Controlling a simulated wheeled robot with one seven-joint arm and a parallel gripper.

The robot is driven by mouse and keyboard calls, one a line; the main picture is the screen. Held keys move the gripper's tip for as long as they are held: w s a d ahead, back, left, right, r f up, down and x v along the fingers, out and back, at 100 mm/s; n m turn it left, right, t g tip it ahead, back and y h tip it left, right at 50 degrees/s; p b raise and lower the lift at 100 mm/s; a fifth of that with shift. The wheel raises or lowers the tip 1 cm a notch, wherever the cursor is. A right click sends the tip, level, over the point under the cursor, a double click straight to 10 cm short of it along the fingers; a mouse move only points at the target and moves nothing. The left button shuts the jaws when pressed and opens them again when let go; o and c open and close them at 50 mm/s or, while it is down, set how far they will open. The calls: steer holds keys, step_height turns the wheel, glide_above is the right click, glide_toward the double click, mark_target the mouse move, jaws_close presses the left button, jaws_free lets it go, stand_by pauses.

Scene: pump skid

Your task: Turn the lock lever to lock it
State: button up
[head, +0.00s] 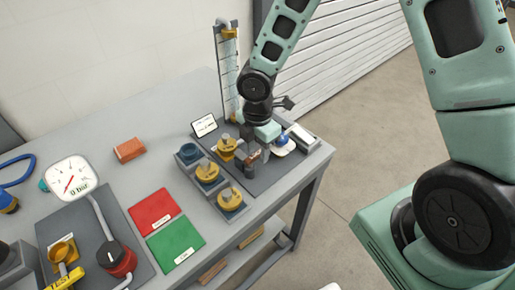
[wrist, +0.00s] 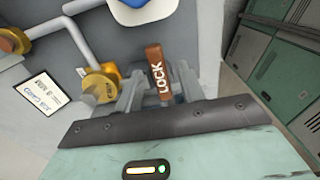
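The lock lever (wrist: 156,72) is a brown-red bar with the word LOCK on it, seen in the wrist view pointing up and slightly left between my fingers. In the head view the lever (head: 253,156) shows small under my wrist at the bench's right end. My gripper (wrist: 160,80) has one grey finger on each side of the lever, with a narrow gap seeming to show beside it. My gripper (head: 256,148) partly hides the lever's base and pivot in the head view.
Several yellow valves (head: 207,172) stand just left of my gripper, one close to it (wrist: 101,86). A blue-and-white part (head: 283,143) lies to the right. A small card (head: 204,125) stands behind. Red (head: 154,211) and green (head: 174,244) mats lie to the left.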

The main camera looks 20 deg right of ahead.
jaws_close()
steer(key=shift+s+m, duration=0.1)
steer(key=shift+m, duration=0.3)
steer(key=m, duration=0.2)
steer(key=s+m+b, duration=0.1)
steer(key=shift+m, duration=0.4)
steer(key=m, duration=0.2)
steer(key=s+m+b, duration=0.1)
steer(key=m, duration=0.1)
steer(key=shift+a, duration=0.1)
steer(key=m, duration=0.1)
steer(key=m+b, duration=0.1)
steer(key=m, duration=0.3)
steer(key=shift+s+a+b, duration=0.3)
steer(key=shift+s+a, duration=0.1)
steer(key=m, duration=0.4)
steer(key=shift+s+a, duration=0.2)
steer(key=shift+a, duration=0.2)
steer(key=shift+m+b, duration=0.3)
